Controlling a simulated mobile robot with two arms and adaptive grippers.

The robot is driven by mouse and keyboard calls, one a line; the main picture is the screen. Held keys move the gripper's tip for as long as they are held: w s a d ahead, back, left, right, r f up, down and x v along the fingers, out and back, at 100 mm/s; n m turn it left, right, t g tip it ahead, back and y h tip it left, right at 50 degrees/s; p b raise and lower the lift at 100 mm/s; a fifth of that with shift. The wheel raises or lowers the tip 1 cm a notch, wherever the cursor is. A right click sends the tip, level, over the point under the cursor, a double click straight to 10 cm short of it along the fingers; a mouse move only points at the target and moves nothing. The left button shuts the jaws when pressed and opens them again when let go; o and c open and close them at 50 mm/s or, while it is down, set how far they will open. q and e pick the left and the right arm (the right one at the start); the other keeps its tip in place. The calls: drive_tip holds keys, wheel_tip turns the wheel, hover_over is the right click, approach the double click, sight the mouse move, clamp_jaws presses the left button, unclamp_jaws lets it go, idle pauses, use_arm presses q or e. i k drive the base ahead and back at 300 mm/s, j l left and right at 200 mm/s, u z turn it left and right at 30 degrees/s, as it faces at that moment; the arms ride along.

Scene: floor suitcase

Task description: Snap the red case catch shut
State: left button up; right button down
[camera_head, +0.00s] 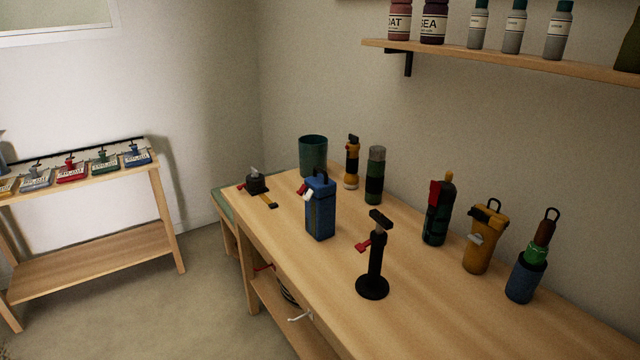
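A blue upright case (320,212) with a black top handle stands on the wooden workbench. A small red and white catch (306,190) sticks out from its upper left side. It appears to stand away from the case wall, but it is too small to tell for sure. Other red levers show on a black stand (375,265) in front and on a small black clamp-like item (257,183) at the bench's far left end. Neither of my grippers is in view.
On the bench (420,315) are a dark green cup (313,155), several flasks, a yellow case (484,238) and a blue holder (525,278). A bottle shelf (500,60) hangs above. A side table (90,262) with coloured clipped items stands left. Floor between is clear.

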sight(301, 190)
drive_tip(key=i+j+u, duration=0.1)
drive_tip(key=i+j, duration=0.55)
drive_tip(key=i+j+u, duration=0.15)
drive_tip(key=i+j, duration=0.4)
drive_tip(key=i, duration=0.3)
